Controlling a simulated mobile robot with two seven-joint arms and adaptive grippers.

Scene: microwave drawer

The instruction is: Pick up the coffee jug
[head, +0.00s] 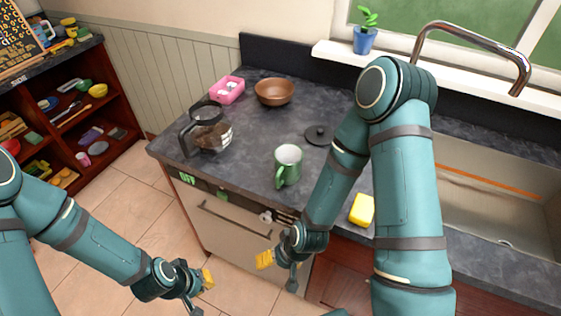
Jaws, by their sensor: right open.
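The coffee jug (215,137) is clear with a black rim and handle and dark contents. It stands upright at the left end of the dark counter, its handle to the left. My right gripper (277,272) has yellow-tipped fingers. It is open and empty, in front of the counter's front edge, below and to the right of the jug. My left gripper (203,293) is low at the bottom of the view, in front of the drawer and well away from the jug. Its fingers are partly seen, and I cannot tell its opening.
A green mug (288,166), black lid (319,135), brown bowl (274,92), pink container (228,90) and yellow sponge (362,210) are on the counter (244,165). The drawer front (226,226) is below. A sink (490,195) lies right. Open shelves (85,125) stand left.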

